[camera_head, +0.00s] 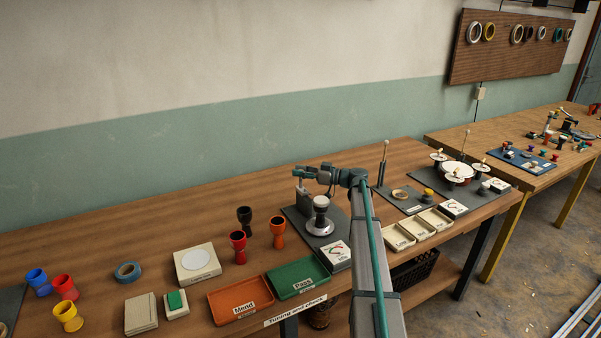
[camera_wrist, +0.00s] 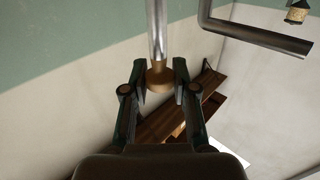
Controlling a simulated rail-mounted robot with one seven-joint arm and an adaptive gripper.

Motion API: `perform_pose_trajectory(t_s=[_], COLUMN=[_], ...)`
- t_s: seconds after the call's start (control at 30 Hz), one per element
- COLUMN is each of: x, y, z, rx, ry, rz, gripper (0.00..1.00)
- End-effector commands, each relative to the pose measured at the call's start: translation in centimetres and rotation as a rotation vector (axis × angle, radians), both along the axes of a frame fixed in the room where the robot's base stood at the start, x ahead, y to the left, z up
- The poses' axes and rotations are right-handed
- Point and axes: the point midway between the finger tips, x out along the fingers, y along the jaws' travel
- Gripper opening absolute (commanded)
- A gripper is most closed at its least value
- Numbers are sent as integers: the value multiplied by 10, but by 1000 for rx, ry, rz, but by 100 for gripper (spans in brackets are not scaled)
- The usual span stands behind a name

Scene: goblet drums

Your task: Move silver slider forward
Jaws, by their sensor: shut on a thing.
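My gripper (camera_wrist: 160,88) has its two fingers on either side of the brown end of a silver rod, the silver slider (camera_wrist: 157,35), and is shut on it. In the head view my gripper (camera_head: 300,172) is at the grey post at the back left of a dark base plate (camera_head: 293,221). The slider itself is too small to make out there. A dark drum with a pale top (camera_head: 321,204) stands upright on a round silver disc (camera_head: 320,227) on this plate, right of the post and apart from my gripper.
Black, red and orange goblet drums (camera_head: 278,232) stand left of the plate. A green tray (camera_head: 297,277) and an orange tray (camera_head: 240,299) lie in front. A white printed card (camera_head: 336,253) is at the plate's front. My arm crosses the table's front edge.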

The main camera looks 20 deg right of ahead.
Motion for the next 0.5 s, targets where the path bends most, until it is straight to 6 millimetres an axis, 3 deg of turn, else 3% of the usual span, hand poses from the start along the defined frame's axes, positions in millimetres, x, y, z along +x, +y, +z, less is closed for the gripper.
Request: perform_pose_trajectory(t_s=[0.3, 0.5], x=[-44, -50], y=[-2, -3], z=[-4, -1], rx=[-1, 0], ry=[-1, 1], rz=[-1, 2], gripper=[0, 0])
